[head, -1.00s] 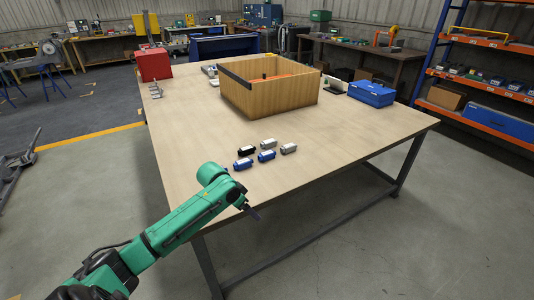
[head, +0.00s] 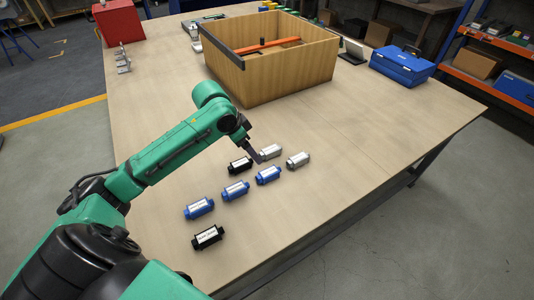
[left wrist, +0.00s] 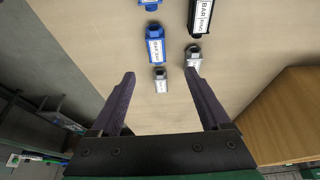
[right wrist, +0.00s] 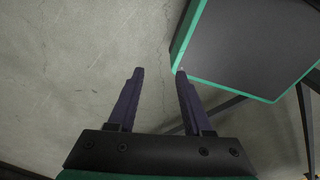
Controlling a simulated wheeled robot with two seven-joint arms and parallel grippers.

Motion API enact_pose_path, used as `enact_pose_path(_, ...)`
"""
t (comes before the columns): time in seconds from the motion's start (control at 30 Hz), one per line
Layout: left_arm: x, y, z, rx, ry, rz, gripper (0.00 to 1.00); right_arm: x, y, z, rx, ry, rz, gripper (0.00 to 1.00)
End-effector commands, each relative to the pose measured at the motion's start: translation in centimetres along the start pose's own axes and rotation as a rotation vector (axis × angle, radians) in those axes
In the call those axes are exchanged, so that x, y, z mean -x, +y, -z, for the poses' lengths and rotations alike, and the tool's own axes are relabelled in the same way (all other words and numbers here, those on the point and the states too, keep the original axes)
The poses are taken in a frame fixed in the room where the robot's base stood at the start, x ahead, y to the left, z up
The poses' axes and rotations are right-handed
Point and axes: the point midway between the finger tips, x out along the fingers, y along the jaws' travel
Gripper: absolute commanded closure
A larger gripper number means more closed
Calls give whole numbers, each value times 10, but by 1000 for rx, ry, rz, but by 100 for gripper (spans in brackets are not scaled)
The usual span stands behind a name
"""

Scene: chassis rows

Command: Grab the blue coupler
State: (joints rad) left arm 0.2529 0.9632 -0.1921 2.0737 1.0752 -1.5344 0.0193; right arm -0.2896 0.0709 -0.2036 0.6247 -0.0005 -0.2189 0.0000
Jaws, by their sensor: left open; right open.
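Three blue couplers with white labels lie on the table in the head view: one at the right (head: 268,175), one in the middle (head: 235,190) and one nearer the front left (head: 199,208). My left gripper (head: 258,155) is open above the table, by the right blue coupler and the black coupler (head: 240,165). In the left wrist view a blue coupler (left wrist: 155,46) lies beyond the open fingers (left wrist: 160,73), with a silver coupler (left wrist: 160,80) between the fingertips in the picture. My right gripper (right wrist: 160,71) is open and empty over the floor.
Silver couplers (head: 271,151) (head: 298,159) lie close to the right blue one. Another black coupler (head: 207,237) is at the front. A wooden box (head: 285,75) and a blue case (head: 402,66) stand farther back. The table's right side is clear.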

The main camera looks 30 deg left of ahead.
Motion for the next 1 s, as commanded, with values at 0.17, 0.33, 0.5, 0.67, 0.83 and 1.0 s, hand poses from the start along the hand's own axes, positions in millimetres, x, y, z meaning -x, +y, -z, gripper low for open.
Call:
enact_pose_path(0.17, -26, 2, 0, 0, -1, -6, 20, 2, 3, -1, 1, -2, -4, 50)
enact_pose_path(0.33, -71, 1, 1, 1, -1, -4, 20, 6, 8, -24, 0, -40, -10, 50)
enact_pose_path(0.5, -95, 0, 1, 0, -1, -2, 20, 8, 11, -25, 0, -41, -15, 50)
enact_pose_path(0.67, -124, 0, 2, 1, -2, -3, 20, 13, 11, -7, 0, -12, -15, 50)
enact_pose_path(0.83, -145, -1, 2, -2, 0, 0, 20, 10, 5, -5, -3, -8, -6, 50)
enact_pose_path(1.0, -145, -1, 1, -2, 0, 1, 20, 10, 1, -6, -2, -11, -2, 50)
